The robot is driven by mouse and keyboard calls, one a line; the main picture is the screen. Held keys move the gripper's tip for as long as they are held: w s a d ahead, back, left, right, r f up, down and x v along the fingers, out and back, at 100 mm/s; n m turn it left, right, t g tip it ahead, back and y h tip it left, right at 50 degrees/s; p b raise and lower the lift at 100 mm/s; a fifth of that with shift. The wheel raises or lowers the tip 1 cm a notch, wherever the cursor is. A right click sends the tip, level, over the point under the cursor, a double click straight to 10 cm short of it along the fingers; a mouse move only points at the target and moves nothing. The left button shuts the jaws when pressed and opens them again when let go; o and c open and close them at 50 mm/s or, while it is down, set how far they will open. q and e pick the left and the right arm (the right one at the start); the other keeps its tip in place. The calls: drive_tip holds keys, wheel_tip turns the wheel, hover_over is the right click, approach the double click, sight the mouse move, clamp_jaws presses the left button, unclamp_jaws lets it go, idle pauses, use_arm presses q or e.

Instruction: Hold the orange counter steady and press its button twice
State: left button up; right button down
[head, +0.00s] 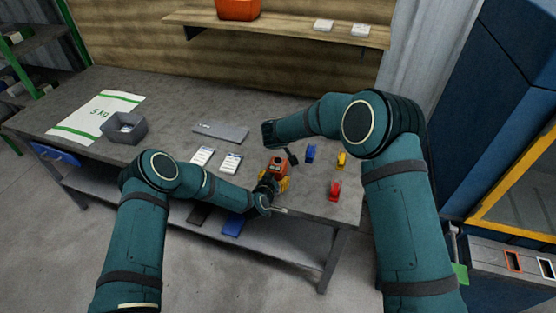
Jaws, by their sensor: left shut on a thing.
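The orange counter (277,164) stands near the front edge of the workbench, with a dark part on its top. My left gripper (272,182) is at its lower front side and is shut on it; the gripper partly covers its lower part. My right gripper (292,158) is close beside the counter's upper right, small and dark. Whether its fingers are open or touch the counter cannot be told. The button cannot be made out clearly.
Blue (311,153), yellow (341,160) and red (335,190) items stand right of the counter.

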sight(280, 158)
idle(1.7)
wheel_tip(280, 158, up, 4)
drive_tip(key=shift+f, duration=0.1)
drive_tip(key=shift+f, duration=0.15)
drive_tip(key=shift+f, duration=4.25)
drive_tip(key=shift+f, duration=0.15)
drive_tip(key=shift+f, duration=0.3)
